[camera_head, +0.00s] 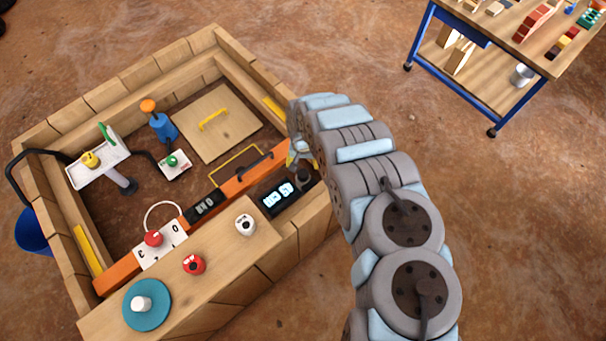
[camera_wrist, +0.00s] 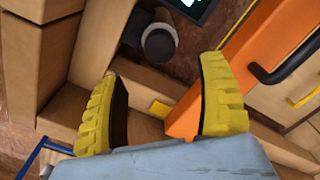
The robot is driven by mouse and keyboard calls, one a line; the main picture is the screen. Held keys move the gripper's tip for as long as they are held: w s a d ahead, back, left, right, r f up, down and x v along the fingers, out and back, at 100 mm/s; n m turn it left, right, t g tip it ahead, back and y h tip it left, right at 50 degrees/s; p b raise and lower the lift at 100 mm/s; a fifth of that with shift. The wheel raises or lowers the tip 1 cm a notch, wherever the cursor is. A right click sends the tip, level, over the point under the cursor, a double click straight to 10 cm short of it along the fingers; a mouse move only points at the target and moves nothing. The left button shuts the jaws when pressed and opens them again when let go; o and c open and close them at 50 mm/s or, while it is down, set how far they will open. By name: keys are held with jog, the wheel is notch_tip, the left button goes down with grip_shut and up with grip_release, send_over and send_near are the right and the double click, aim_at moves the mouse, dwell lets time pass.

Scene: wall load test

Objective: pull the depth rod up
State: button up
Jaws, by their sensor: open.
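The head view shows the gripper only small and partly hidden by my arm.
An orange beam (camera_head: 232,186) with a black handle (camera_head: 255,165) runs close to my gripper; in the wrist view the beam (camera_wrist: 262,55) passes beside the right finger. A display (camera_head: 280,196) lies beside the post. Wooden walls (camera_head: 250,75) enclose the pit. A blue-framed table (camera_head: 480,70) stands apart.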

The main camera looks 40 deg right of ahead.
aim_at(303, 173)
jog(key=shift+f+b, duration=1.25)
jog(key=shift+f, duration=3.2)
jog(key=c, duration=1.3)
notch_tip(303, 173, up, 20)
jog(key=p, duration=1.8)
jog(key=shift+r+p, duration=0.25)
jog(key=shift+p, duration=0.15)
grip_shut()
jog(key=o, duration=1.3)
grip_release()
jog(key=shift+r, duration=0.1)
